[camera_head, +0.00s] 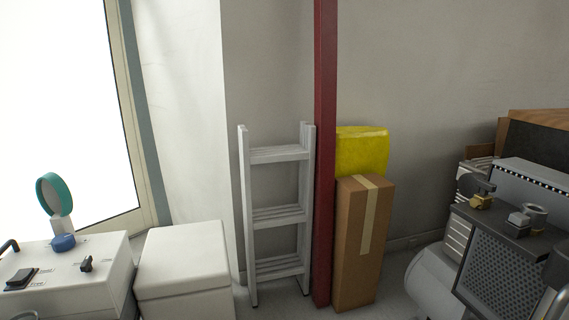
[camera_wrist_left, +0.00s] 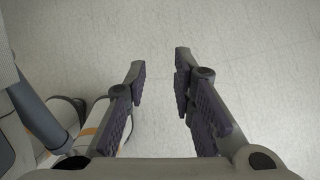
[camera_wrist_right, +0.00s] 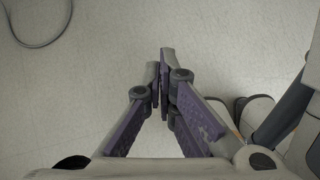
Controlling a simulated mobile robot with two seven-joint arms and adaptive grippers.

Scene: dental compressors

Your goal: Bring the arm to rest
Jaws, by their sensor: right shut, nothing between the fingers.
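My left gripper (camera_wrist_left: 160,68) shows in the left wrist view. Its two purple-padded fingers stand apart with bare pale floor between them, so it is open and empty. My right gripper (camera_wrist_right: 165,62) shows in the right wrist view. Its fingertips meet and nothing is between them. Both grippers hang above the floor. Neither gripper shows in the head view.
A white machine (camera_head: 75,280) with a teal-ringed disc (camera_head: 48,194) and a white box (camera_head: 185,270) stand at left. A ladder (camera_head: 277,215), red post (camera_head: 325,150), cardboard box (camera_head: 345,240) and yellow package (camera_head: 362,150) stand by the wall. A compressor (camera_head: 510,250) is at right. A cable (camera_wrist_right: 40,44) lies on the floor.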

